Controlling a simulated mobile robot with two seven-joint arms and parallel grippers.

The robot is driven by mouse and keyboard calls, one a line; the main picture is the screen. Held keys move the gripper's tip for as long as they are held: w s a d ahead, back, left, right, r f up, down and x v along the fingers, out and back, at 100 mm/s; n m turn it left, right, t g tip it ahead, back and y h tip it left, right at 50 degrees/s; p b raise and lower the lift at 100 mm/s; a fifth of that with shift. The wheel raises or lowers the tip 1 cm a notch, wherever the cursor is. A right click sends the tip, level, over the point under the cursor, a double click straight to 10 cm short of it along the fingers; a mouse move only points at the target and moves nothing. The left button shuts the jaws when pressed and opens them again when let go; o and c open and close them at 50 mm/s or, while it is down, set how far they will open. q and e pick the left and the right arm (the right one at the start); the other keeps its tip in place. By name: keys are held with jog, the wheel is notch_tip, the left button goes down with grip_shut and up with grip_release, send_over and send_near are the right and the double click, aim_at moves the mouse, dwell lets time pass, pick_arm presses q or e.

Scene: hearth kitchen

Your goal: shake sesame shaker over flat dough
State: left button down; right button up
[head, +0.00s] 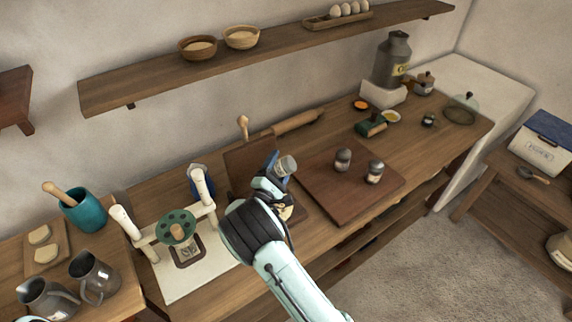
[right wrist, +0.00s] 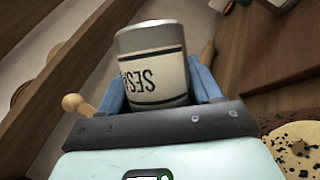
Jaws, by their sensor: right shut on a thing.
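My right gripper (head: 273,176) is shut on the sesame shaker (head: 286,165), a small cylinder with a grey end. In the right wrist view the shaker (right wrist: 152,68) sits between the blue fingers, its pale label reading "SES" upside down. The shaker is tilted, above the work table. The flat dough (right wrist: 292,144) shows at the lower right of the right wrist view, pale with dark specks on and around it. In the head view my right arm mostly hides the dough. My left gripper is not in view.
Two similar shakers (head: 342,160) (head: 375,172) stand on a brown board (head: 322,193) to the right. A press with a green disc (head: 176,226) stands left of my arm. A rolling pin (head: 298,123) lies behind. A shelf (head: 265,52) runs along the wall.

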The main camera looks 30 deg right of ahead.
jog(key=shift+w+a, duration=0.3)
jog(key=shift+a, duration=0.3)
jog(key=shift+w+a, duration=0.3)
jog(key=shift+a, duration=0.25)
jog(key=shift+s+d, duration=0.3)
jog(key=shift+d, duration=0.15)
jog(key=shift+r+v, duration=0.25)
jog(key=shift+v, duration=0.85)
jog(key=shift+r+v, duration=0.25)
jog(key=shift+v, duration=0.8)
jog(key=shift+a, duration=0.15)
